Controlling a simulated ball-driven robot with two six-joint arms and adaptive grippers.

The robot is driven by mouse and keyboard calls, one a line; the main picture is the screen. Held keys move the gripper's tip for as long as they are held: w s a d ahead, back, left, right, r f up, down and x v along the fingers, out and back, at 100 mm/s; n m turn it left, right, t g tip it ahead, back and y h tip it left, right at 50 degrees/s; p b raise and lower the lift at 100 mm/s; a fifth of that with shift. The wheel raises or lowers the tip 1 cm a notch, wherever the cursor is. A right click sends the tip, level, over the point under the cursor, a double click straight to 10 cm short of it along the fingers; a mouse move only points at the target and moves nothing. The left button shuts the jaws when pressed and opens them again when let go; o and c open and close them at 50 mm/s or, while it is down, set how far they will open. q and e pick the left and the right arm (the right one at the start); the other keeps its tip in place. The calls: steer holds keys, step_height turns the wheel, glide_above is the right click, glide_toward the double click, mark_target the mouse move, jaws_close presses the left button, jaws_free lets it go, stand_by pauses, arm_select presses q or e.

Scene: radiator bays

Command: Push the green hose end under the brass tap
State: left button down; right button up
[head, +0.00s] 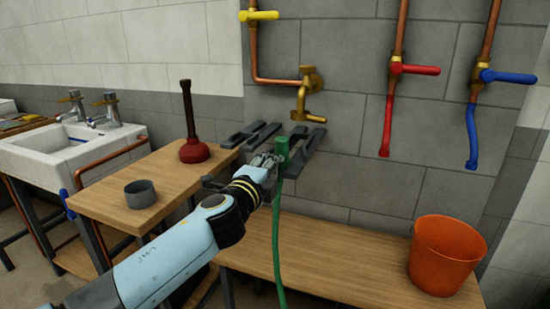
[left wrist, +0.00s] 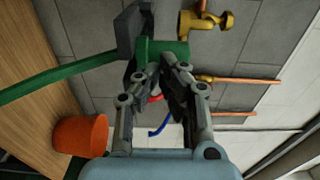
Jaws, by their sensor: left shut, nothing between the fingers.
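The green hose end (head: 282,147) stands upright among dark grey bracket bars (head: 304,138) on the wall, below and a little left of the brass tap (head: 308,88). Its hose (head: 277,240) hangs down over the low bench. My left gripper (head: 268,161) is shut and empty, with its fingertips close beside the hose end on its left. In the left wrist view the hose end (left wrist: 168,47) lies just beyond the shut fingertips (left wrist: 165,70); I cannot tell whether they touch. The brass tap (left wrist: 206,23) shows to its right there. My right gripper is not in view.
A plunger (head: 194,150) and a grey cup (head: 140,193) stand on the left bench. An orange bucket (head: 446,254) stands at the low bench's right. Pipes with red (head: 413,69) and blue (head: 507,76) valves hang on the wall. The low bench's middle is clear.

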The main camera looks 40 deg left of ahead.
mark_target(284, 150)
arm_select(q)
steer(key=shift+x, duration=1.15)
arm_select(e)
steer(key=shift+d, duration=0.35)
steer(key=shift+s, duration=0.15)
arm_select(q)
steer(key=b+x, duration=0.2)
steer(key=x, duration=0.4)
steer(key=shift+w, duration=0.25)
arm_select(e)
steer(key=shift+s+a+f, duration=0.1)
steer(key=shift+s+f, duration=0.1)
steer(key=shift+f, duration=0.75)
arm_select(q)
steer(key=shift+a, duration=0.15)
steer(key=shift+s+f, duration=0.1)
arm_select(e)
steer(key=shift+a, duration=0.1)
